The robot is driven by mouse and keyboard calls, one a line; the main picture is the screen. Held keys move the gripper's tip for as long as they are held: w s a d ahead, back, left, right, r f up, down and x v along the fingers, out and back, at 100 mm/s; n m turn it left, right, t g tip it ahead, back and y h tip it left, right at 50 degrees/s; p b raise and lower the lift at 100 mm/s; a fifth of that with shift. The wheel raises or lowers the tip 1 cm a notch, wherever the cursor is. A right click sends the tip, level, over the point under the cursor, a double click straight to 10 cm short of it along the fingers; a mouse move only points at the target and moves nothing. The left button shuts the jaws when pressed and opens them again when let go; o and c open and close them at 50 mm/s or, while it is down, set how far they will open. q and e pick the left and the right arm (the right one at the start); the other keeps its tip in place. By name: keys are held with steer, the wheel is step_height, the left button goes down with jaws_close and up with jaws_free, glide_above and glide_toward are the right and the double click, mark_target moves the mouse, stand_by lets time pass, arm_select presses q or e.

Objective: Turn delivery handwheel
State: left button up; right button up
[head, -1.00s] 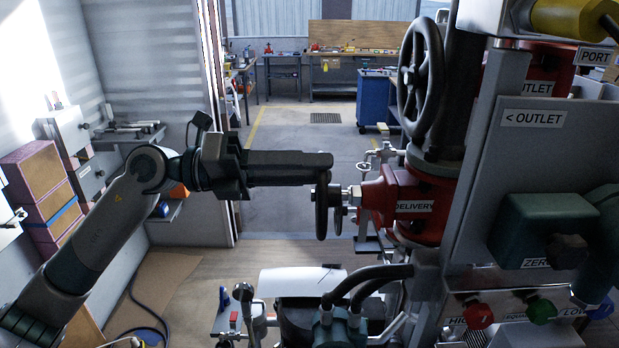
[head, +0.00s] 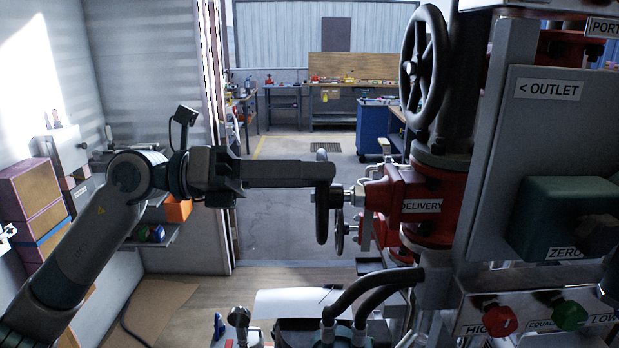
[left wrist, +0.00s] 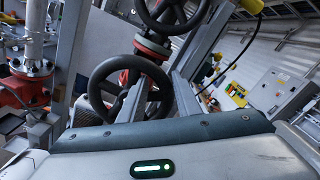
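The black delivery handwheel (head: 322,212) is seen nearly edge-on in the head view, on the stem of the red valve body labelled DELIVERY (head: 422,206). My left gripper (head: 322,172) reaches in level from the left, its tip at the upper rim of this wheel. In the left wrist view the dark wheel (left wrist: 98,82) shows its rim and spokes, with two grey fingers (left wrist: 161,82) standing apart at its right part. The fingers look open around the rim; firm contact cannot be told. My right gripper is not in view.
A larger black handwheel (head: 407,70) stands above and behind the valve. The grey OUTLET panel (head: 530,130) and a green ZERO box (head: 565,220) fill the right side. Hoses (head: 370,290) lie below. Boxes (head: 35,200) stand at far left. The floor beyond the doorway is mostly clear.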

arm_select(q)
steer(key=shift+a, duration=0.1)
steer(key=a+b, duration=0.1)
steer(key=a, duration=0.2)
steer(key=shift+a+b, duration=0.1)
steer(key=shift+b, duration=0.2)
stand_by(0.3)
